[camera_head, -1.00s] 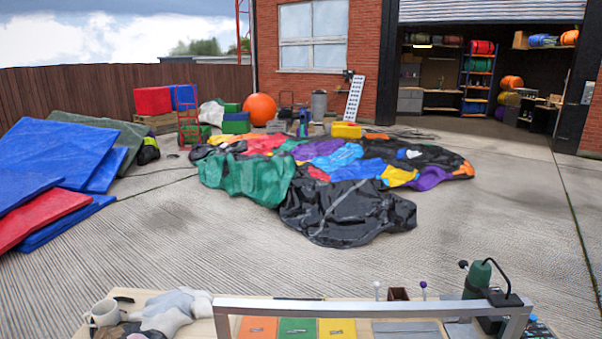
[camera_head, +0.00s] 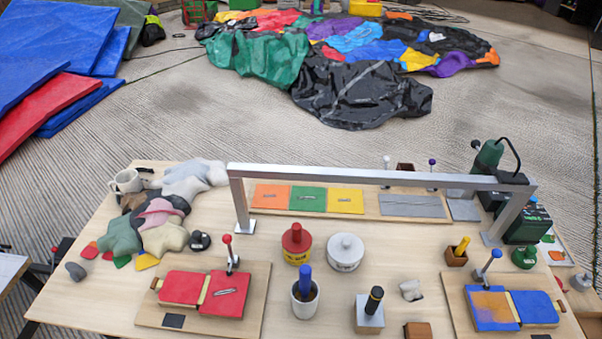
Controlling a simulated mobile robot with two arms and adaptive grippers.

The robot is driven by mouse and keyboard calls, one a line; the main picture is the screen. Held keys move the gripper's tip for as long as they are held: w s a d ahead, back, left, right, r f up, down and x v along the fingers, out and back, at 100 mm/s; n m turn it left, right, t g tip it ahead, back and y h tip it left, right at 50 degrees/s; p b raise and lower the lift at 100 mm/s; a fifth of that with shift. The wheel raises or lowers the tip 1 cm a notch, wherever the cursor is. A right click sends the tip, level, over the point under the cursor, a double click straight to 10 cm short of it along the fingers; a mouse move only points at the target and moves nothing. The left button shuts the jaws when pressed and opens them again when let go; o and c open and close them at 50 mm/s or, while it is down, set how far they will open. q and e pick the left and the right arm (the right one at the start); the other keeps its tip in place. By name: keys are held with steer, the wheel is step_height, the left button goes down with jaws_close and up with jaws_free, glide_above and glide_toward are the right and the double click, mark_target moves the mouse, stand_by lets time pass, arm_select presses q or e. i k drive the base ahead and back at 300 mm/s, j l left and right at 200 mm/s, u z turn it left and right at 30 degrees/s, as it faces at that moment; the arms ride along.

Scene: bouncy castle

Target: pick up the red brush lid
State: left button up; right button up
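A red lid with a raised knob (camera_head: 296,238) sits on top of a yellow pot (camera_head: 298,257) near the middle of the workbench (camera_head: 210,256). It is probably the red brush lid, though I see no brush on it. A similar pot with a pale grey lid (camera_head: 346,244) stands just to its right. Neither of my grippers shows in the head view.
A metal frame (camera_head: 380,177) spans the bench behind the pots. A blue-handled tool in a white cup (camera_head: 305,308) stands in front of them. A board with red pads (camera_head: 185,296) lies left, and one with blue pads (camera_head: 533,308) right. Cloths (camera_head: 118,234) are heaped at left.

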mark_target(296, 240)
steer(key=l+u, duration=0.2)
steer(key=l, duration=1.1)
